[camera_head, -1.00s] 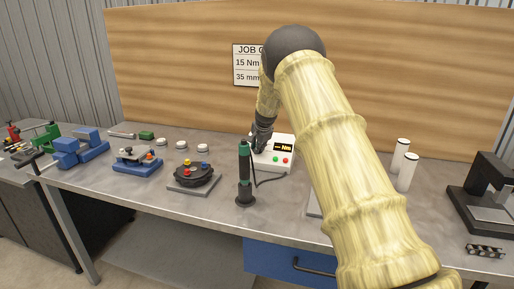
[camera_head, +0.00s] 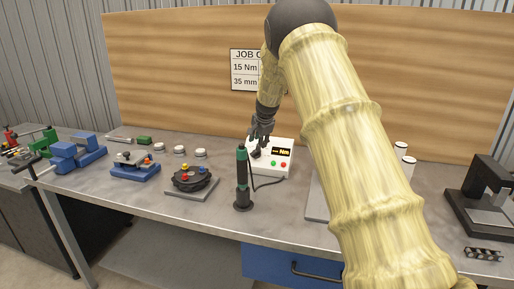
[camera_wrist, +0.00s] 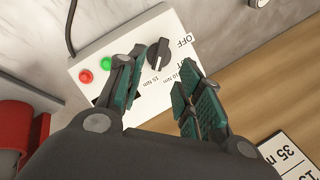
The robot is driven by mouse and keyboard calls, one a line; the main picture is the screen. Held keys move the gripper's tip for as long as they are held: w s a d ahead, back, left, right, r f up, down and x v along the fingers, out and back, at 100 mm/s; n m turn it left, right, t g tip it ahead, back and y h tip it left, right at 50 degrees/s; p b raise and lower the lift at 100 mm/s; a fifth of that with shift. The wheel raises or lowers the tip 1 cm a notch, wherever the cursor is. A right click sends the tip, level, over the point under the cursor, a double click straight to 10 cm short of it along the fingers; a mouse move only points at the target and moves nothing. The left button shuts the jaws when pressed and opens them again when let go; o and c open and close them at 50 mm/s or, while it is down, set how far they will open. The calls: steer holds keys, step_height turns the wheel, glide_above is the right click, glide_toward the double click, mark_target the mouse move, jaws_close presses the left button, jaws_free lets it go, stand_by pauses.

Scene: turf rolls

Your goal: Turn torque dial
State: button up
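The torque dial (camera_wrist: 158,54) is a black knob on a white control box (camera_head: 284,167). In the wrist view the labels OFF, 10 Nm and 15 Nm stand around it. A pale mark shows on the knob's lower part; I cannot tell for sure which label it points at. The box's display (camera_head: 282,152) reads dashes and "Nm" in the head view. My gripper (camera_wrist: 160,66) is open, its green-padded fingers spread to either side of the dial in the wrist view. Nothing is between them that I can see held. Contact with the dial is not clear.
Green and red buttons (camera_wrist: 85,76) sit on the box beside the dial. A dark upright driver (camera_head: 242,180) with a cable stands close in front. A job card (camera_head: 244,70) hangs behind. A round black fixture (camera_head: 190,179) stands to the left.

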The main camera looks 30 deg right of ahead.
steer(key=shift+v, duration=2.35)
